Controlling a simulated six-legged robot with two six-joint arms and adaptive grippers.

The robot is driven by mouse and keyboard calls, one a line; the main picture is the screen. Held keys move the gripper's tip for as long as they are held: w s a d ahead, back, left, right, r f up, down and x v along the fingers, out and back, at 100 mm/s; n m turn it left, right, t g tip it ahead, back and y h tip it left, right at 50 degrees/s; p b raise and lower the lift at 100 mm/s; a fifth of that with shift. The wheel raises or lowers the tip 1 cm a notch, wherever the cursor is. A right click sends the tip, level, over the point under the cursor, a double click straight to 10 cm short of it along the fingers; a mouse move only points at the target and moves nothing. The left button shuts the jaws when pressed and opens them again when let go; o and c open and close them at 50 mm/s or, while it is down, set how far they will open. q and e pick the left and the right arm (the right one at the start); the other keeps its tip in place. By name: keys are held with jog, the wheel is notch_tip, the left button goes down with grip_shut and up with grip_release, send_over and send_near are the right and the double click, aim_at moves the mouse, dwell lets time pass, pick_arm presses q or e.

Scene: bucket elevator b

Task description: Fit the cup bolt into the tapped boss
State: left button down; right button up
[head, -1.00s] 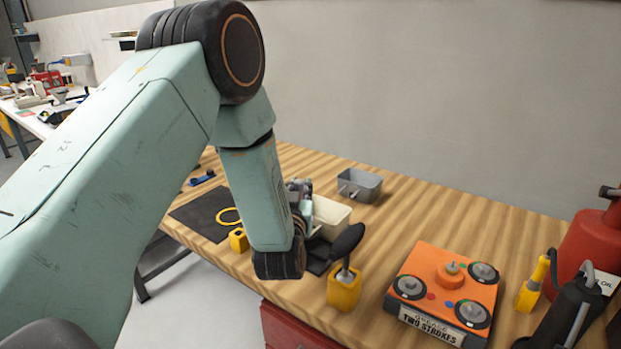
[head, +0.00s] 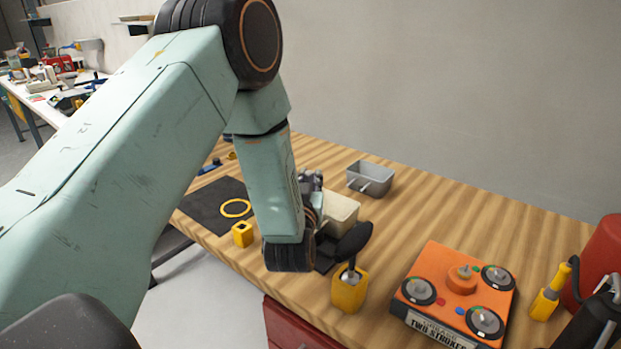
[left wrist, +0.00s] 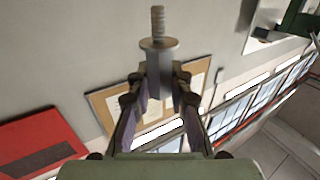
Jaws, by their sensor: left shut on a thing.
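The cup bolt (left wrist: 158,45) shows in the left wrist view with its threaded shank pointing up the picture, above a round flange. My left gripper (left wrist: 160,92) is shut on the bolt's body below the flange. In the head view my left forearm hides most of the left gripper; a grey part (head: 312,182) shows beside it above the bench. I cannot tell for sure which part is the tapped boss. A yellow block with a dark hole in its top (head: 242,235) stands by the black mat. My right gripper is not in view.
The wooden bench (head: 420,225) carries a grey bin (head: 371,178), a cream bin (head: 340,208), a yellow holder (head: 349,290) with a black oval-headed item, and an orange box (head: 455,293) with dials. A black mat (head: 208,202) bears a yellow ring (head: 236,208). The back right is clear.

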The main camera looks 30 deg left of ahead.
pick_arm(q)
jog(key=shift+s+d+f+b, duration=0.15)
jog(key=shift+s+f+b, duration=0.05)
jog(key=shift+f+b, duration=0.25)
jog(key=shift+s+d+f+b, duration=0.15)
jog(key=shift+s+f+b, duration=0.05)
jog(key=shift+f+b, duration=0.2)
jog(key=f, duration=0.1)
jog(key=f+b, duration=0.2)
jog(key=shift+w+a+f, duration=0.1)
jog(key=shift+w+a, duration=0.15)
jog(key=shift+w, duration=0.1)
jog(key=shift+s+d, duration=0.15)
jog(key=shift+s, duration=0.1)
jog(key=shift+w+f, duration=0.15)
jog(key=shift+w, duration=0.05)
jog(key=shift+s, duration=0.25)
jog(key=shift+w, duration=0.15)
